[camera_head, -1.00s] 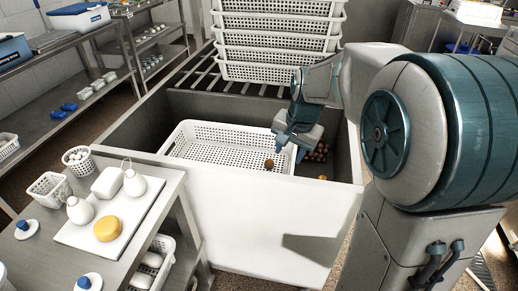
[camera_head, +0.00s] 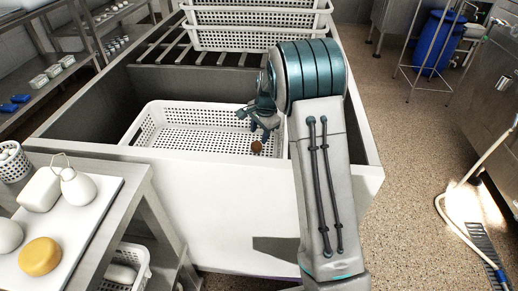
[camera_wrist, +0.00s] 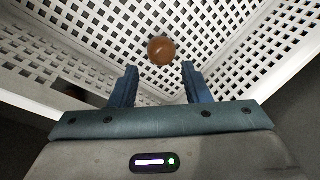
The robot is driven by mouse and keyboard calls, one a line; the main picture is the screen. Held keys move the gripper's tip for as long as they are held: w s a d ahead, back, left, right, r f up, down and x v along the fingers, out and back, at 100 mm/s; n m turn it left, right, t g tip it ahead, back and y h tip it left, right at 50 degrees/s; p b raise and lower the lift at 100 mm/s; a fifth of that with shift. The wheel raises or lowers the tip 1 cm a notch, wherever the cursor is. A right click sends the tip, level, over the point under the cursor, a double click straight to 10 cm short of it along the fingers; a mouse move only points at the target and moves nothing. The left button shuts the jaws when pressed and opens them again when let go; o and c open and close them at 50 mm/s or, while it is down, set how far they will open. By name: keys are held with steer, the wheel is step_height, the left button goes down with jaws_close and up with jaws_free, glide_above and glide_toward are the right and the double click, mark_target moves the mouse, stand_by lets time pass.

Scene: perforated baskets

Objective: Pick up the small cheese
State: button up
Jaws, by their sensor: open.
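The small cheese appears as a small brown ball (camera_head: 256,147) inside the white perforated basket (camera_head: 150,125), near its front right part. In the wrist view the brown ball (camera_wrist: 161,50) lies just beyond the fingertips, roughly centred between them, against the perforated white surface. My gripper (camera_head: 256,123) is over the right part of the basket, close above and behind the ball. In the wrist view my gripper (camera_wrist: 160,72) is open, with its two blue fingers apart and nothing between them.
The basket sits in a deep grey-white basin (camera_head: 225,200) with raised walls. Stacked white baskets (camera_head: 260,35) stand behind.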

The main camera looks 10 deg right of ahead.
mark_target(257, 144)
steer(key=shift+x, duration=1.45)
steer(key=b+x, duration=0.1)
steer(key=x, duration=0.3)
steer(key=shift+w+f+b, duration=0.1)
steer(key=shift+f+b, duration=0.2)
steer(key=shift+c, duration=0.3)
steer(key=c, duration=0.6)
